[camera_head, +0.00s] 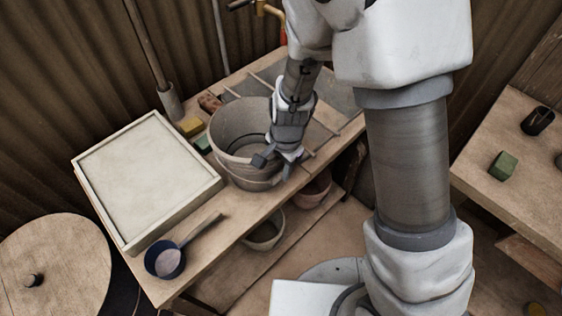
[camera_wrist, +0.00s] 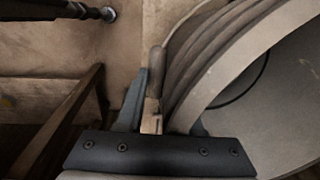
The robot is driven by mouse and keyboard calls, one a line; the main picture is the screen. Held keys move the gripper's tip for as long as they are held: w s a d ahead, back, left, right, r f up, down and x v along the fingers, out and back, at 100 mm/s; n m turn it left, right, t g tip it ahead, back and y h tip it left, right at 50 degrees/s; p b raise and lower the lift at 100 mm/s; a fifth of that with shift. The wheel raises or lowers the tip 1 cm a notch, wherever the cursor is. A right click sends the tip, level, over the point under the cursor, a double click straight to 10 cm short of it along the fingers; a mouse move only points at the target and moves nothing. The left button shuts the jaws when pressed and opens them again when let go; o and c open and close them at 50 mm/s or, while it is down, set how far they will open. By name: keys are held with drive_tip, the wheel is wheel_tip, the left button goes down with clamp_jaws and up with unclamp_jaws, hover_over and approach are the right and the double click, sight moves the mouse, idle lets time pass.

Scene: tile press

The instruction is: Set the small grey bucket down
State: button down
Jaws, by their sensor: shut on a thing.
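The small grey bucket (camera_head: 232,156) is upright or nearly so at the front part of the workbench, right of the white square tray. My gripper (camera_head: 274,164) is at the bucket's right side, shut on it. In the wrist view the bucket (camera_wrist: 225,72) fills the right side, with its ridged outer wall and pale rim. One finger (camera_wrist: 133,102) shows outside the wall; the other is mostly hidden by the bucket. I cannot tell whether the bucket's base touches the bench.
The workbench (camera_head: 208,232) holds a white tray (camera_head: 150,180), a dark blue ladle (camera_head: 166,262), and a yellow block (camera_head: 191,126) and a green block (camera_head: 203,143) behind the bucket. Bowls (camera_head: 266,232) stand on the shelf below. Another table (camera_head: 480,165) is at right.

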drive_tip(key=shift+w+r, duration=0.1)
drive_tip(key=shift+w, duration=0.05)
drive_tip(key=c, duration=1)
unclamp_jaws()
drive_tip(key=shift+f, duration=0.2)
drive_tip(key=o, duration=0.5)
drive_tip(key=shift+c, duration=0.2)
drive_tip(key=s+d+r+n+t+p, duration=0.15)
drive_tip(key=d+r, duration=0.35)
drive_tip(key=r, duration=0.7)
drive_tip(key=s+d+r+n+t+p, duration=0.15)
drive_tip(key=d+r, duration=0.35)
drive_tip(key=r, duration=0.7)
drive_tip(key=s+d+r+n+t+h, duration=0.1)
drive_tip(key=s+d+r+n, duration=0.4)
drive_tip(key=s+d+r, duration=0.2)
drive_tip(key=shift+s+d+r+t, duration=0.2)
drive_tip(key=shift+s+d+t, duration=0.3)
drive_tip(key=shift+s, duration=0.55)
